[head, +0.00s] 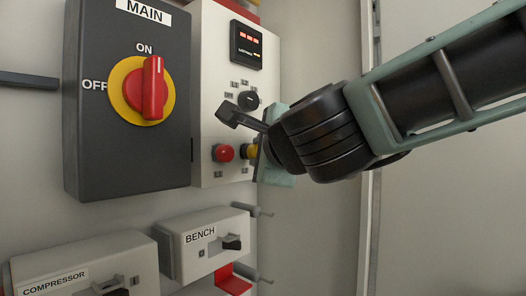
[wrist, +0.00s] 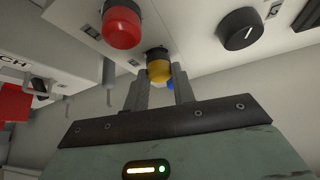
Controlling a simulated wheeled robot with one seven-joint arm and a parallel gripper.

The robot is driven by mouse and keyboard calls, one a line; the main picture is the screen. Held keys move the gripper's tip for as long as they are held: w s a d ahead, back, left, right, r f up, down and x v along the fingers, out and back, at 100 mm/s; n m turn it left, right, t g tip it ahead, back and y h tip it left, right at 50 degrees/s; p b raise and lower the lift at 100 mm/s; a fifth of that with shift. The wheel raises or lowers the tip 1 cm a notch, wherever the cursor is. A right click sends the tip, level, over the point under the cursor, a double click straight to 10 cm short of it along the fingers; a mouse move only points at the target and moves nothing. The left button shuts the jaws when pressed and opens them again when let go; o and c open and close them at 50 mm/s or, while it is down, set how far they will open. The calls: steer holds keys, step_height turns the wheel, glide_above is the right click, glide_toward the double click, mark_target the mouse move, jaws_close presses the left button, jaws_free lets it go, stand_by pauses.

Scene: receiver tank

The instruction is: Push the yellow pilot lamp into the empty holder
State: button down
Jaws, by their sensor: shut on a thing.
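The yellow pilot lamp (wrist: 159,68) is between the fingertips of my gripper (wrist: 160,84) in the wrist view, close to the front of the white control panel. A dark ring shows at the lamp's panel side; I cannot tell whether it is the holder or how deep the lamp sits. In the head view a bit of the yellow lamp (head: 251,151) shows right of the red lamp (head: 224,153). My gripper (head: 260,160) is shut on the yellow lamp there, its fingers mostly hidden. The red lamp (wrist: 122,26) is left of it in the wrist view.
A black rotary knob (wrist: 240,29) is on the panel to the right. A digital display (head: 246,46) is higher up. The MAIN switch box (head: 91,155) stands left of the panel. The BENCH box (head: 206,244) and COMPRESSOR box (head: 130,262) are below.

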steer(key=shift+w+a, duration=0.15)
steer(key=shift+a, duration=0.05)
steer(key=c, duration=1.1)
jaws_free()
